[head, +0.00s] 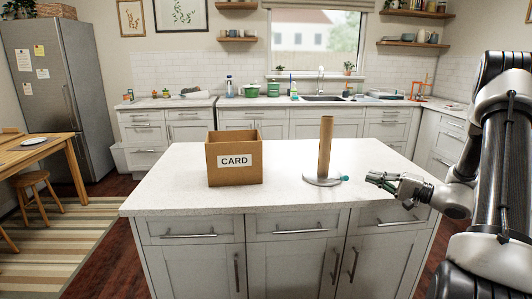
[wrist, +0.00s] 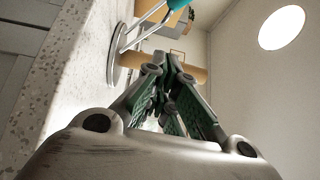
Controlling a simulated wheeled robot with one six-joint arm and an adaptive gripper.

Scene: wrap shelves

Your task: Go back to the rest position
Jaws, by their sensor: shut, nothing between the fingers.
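My gripper (head: 374,181) is shut and empty, to the right of the roll holder and above the right part of the island. It also shows in the wrist view (wrist: 168,70), its green-padded fingers together. A brown cardboard tube (head: 325,147) stands upright on a round grey base (head: 314,182) on the island. In the wrist view the tube (wrist: 193,75) lies sideways beyond my fingertips, with the base (wrist: 118,55) beside it. A teal-tipped piece (head: 344,178) is at the base's right side, between the tube and my gripper.
The white island top (head: 283,207) carries an open cardboard box (head: 235,177) labelled CARD, left of the tube. Drawers and cupboards are below. A wooden table (head: 35,150) and stool (head: 38,190) stand at left, a fridge (head: 60,90) behind. Back counters hold kitchen items.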

